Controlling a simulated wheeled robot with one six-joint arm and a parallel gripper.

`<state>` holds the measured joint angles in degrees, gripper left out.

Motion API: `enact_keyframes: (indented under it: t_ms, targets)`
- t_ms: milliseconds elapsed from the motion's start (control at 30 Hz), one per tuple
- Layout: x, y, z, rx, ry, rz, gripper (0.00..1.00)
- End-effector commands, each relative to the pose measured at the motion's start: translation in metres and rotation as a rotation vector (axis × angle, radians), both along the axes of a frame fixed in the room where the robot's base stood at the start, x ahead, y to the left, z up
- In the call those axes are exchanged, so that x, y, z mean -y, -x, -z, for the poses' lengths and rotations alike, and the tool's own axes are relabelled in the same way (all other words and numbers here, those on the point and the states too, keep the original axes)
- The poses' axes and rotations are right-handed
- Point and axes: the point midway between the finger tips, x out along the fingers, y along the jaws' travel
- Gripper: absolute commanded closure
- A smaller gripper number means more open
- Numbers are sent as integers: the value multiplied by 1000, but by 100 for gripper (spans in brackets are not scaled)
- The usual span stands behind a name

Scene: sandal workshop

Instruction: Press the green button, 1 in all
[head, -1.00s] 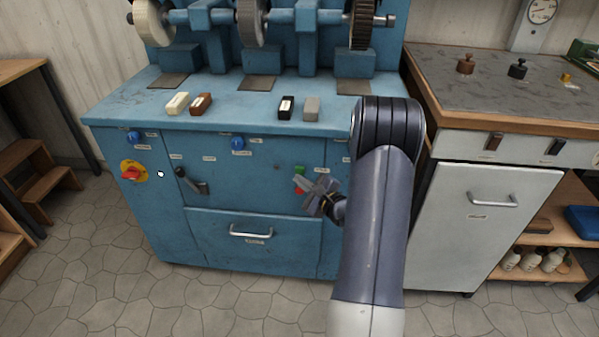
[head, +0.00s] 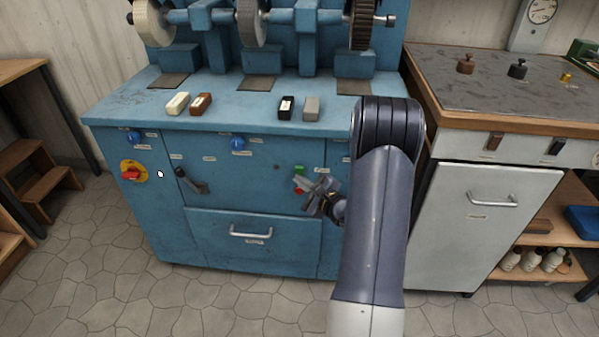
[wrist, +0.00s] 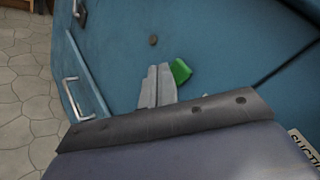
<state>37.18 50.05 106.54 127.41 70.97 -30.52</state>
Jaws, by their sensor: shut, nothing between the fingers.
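The green button (head: 299,170) is on the front of the blue machine cabinet, above a red button (head: 298,189) that my gripper partly covers. My gripper (head: 307,195) is shut and empty, close to the panel in front of these buttons. In the wrist view the green button (wrist: 180,71) shows just right of the closed fingertips (wrist: 160,68). Part of it is hidden behind the fingers. I cannot tell whether the fingers touch it.
The blue cabinet has a drawer handle (head: 251,233) below, a black lever (head: 190,181) and a red rotary switch (head: 133,172) to the left. Brushes or blocks lie on its top. A grey-white cabinet (head: 490,225) stands to the right. The stone floor in front is clear.

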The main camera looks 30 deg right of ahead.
Motion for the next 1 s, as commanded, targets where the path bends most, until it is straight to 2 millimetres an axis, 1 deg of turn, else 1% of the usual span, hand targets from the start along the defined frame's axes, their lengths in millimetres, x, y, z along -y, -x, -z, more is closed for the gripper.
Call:
enact_keyframes:
  t_ms: [200,500,1000]
  targets:
    - [0,-1,0,0,0,0,100]
    - [5,-7,0,0,0,0,100]
    - [6,-9,0,0,0,0,100]
